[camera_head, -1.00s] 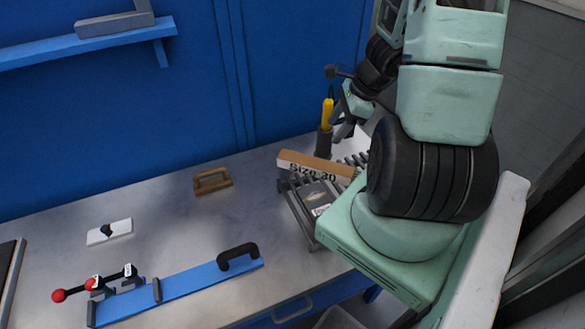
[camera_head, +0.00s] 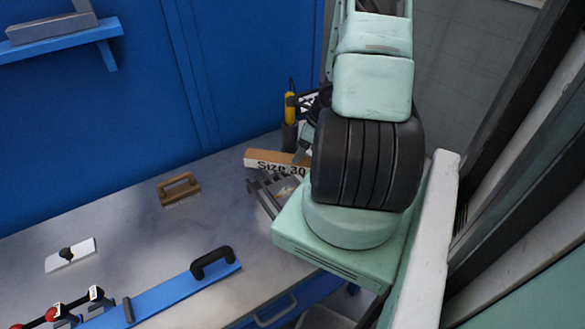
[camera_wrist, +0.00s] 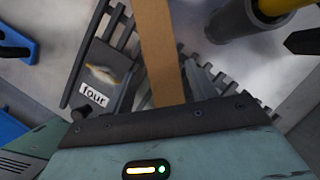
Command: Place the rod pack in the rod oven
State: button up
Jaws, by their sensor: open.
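The rod pack looks to be the long tan carton (camera_head: 262,161) marked "Size 30", lying on the slatted grey rack at the back right of the bench. In the wrist view its brown top (camera_wrist: 158,40) runs up from between my fingers. My gripper (camera_wrist: 168,82) is open, with a finger on either side of the carton's near end; contact cannot be told. In the head view my arm hides most of the gripper. I cannot tell for sure which thing is the rod oven; a dark grey cylinder (camera_head: 289,135) with a yellow-handled tool stands behind the carton.
A grey block labelled "four" (camera_wrist: 98,75) lies on the rack (camera_wrist: 75,70) beside the carton. The cylinder (camera_wrist: 232,22) stands close on the right. A wooden handle (camera_head: 179,188) and a blue bar with a black handle (camera_head: 212,262) lie to the left, with clear bench between.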

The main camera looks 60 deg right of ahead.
aim_at(268, 160)
jog(key=shift+x, duration=2.95)
jog(key=shift+w+d+r, duration=0.1)
jog(key=shift+w, duration=0.05)
grip_shut()
